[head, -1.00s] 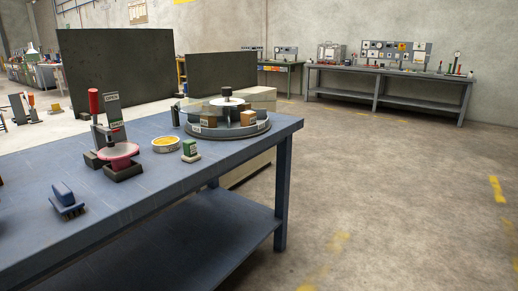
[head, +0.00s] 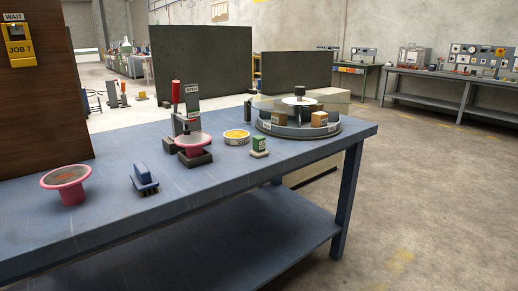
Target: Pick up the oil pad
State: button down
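A round, shallow white-rimmed dish with a yellow top (head: 237,137) and a small label stands on the blue workbench (head: 215,215). Just right of it is a small green labelled block (head: 259,143) on a pale base. The labels are too small to read, so I cannot tell for certain which is the oil pad; the yellow round one looks likeliest. A pink flanged spool (head: 68,184) stands upright at the bench's left. Another pink flanged piece (head: 193,143) sits in a dark fixture with a red handle. My gripper is not in view.
A blue brush-like block (head: 144,178) lies between the pink pieces. A round turntable (head: 299,128) with tan blocks and a clear cover stands at the right end. A brown panel (head: 45,110) with a yellow "JOB 7" holder rises at left. The front bench strip is clear.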

aim_at(258, 151)
jog(key=i+l+u, duration=0.15)
jog(key=i+l, duration=0.15)
jog(key=i+l+u, duration=0.2)
jog(key=i+l, duration=0.15)
jog(key=i+l+u, duration=0.15)
jog(key=l, duration=0.3)
jog(key=i+l+u, duration=0.15)
jog(key=i+l, duration=0.25)
jog(key=l, duration=0.05)
